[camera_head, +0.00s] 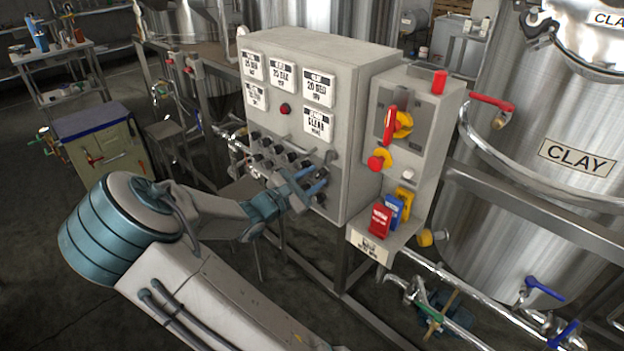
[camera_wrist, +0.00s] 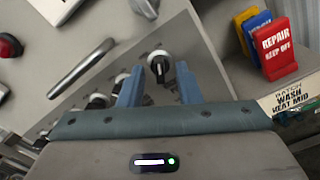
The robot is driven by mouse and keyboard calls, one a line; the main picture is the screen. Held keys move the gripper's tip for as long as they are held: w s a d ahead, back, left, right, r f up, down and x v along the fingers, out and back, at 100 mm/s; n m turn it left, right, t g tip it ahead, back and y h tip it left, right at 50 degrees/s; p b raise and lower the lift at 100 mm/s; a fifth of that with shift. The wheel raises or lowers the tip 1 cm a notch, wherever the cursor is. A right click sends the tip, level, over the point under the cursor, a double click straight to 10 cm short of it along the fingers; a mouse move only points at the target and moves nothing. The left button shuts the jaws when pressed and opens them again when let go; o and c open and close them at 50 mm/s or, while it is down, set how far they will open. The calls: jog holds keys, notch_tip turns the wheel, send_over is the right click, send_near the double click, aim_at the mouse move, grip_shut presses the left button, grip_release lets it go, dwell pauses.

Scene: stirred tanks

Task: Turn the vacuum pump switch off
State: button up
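The grey control box (camera_head: 355,150) carries rows of black rotary knobs (camera_head: 272,150) on its sloping lower panel. No label for a vacuum pump switch is legible, so I cannot tell which knob it is. My gripper (camera_head: 314,182) is at the right end of the knob rows. In the wrist view my gripper (camera_wrist: 159,75) is open, its two blue fingers apart. One black knob with a white pointer mark (camera_wrist: 160,66) lies between the fingertips, with a gap on each side. My gripper hides some knobs in the head view.
Right of the box, a side panel (camera_head: 421,105) holds a red-handled switch (camera_head: 390,124) and red, blue and yellow tags (camera_head: 380,220). A metal bar handle (camera_wrist: 82,75) stands out near the knobs. A steel tank marked CLAY (camera_head: 545,210) and pipes stand at right.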

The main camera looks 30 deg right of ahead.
grip_shut()
jog(key=shift+r+p, duration=0.1)
jog(key=shift+p, duration=0.3)
jog(key=shift+r+n+p, duration=0.15)
jog(key=shift+n+p, duration=0.85)
jog(key=shift+p, duration=0.15)
jog(key=n+p, duration=0.7)
jog(key=shift+p, duration=0.4)
jog(key=shift+f+n+p, duration=0.2)
jog(key=shift+n+p, duration=0.95)
jog(key=shift+n, duration=0.25)
jog(key=shift+f, duration=0.1)
